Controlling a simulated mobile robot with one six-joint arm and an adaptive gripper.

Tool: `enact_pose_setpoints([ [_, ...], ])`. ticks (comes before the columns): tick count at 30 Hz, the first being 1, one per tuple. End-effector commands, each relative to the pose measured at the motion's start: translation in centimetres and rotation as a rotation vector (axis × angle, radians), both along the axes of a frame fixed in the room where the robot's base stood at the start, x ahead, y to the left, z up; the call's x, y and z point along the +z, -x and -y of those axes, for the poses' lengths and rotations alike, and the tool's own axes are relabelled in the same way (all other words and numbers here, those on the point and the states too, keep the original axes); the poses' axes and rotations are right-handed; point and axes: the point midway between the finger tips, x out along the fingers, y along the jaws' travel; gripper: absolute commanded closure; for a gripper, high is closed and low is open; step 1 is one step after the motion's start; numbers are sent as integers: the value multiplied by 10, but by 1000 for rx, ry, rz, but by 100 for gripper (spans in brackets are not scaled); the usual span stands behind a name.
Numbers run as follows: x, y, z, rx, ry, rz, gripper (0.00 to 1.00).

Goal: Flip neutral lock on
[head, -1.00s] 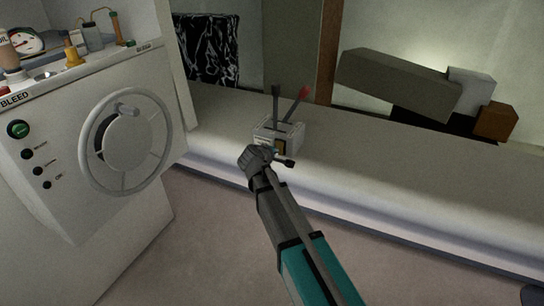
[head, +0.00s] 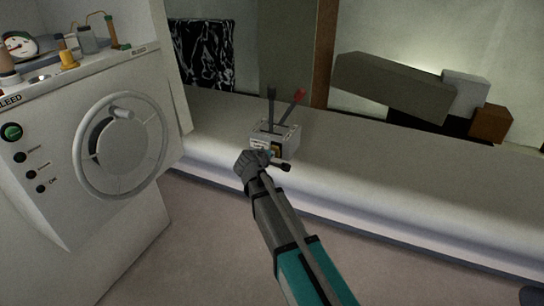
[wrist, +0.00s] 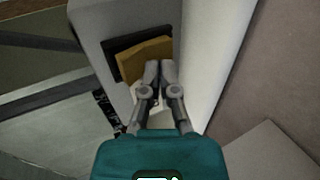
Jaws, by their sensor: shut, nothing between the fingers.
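A small grey control box (head: 288,142) with a dark lever (head: 271,104) and a red-tipped lever (head: 292,107) stands on a long pale ledge. My gripper (head: 271,158) is at the near face of this box and covers part of it. In the wrist view, my gripper's fingertips (wrist: 160,68) are together and empty, in front of an orange-yellow plate (wrist: 146,55) in a black frame on a grey face. A whitish patch (wrist: 150,97) shows behind the fingers. I cannot make out the neutral lock or its position, nor whether the fingertips touch the plate.
The pale ledge (head: 390,165) runs to the right and is clear there. A white machine with a large handwheel (head: 165,150) and several buttons stands at left. A wooden post (head: 324,55) and grey blocks (head: 395,85) are behind the ledge.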

Motion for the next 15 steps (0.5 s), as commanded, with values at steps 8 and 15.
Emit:
enact_pose_setpoints([
  [8, 8, -1, 4, -4, 0, 0, 100],
  [15, 16, -1, 4, -5, 0, 0, 100],
])
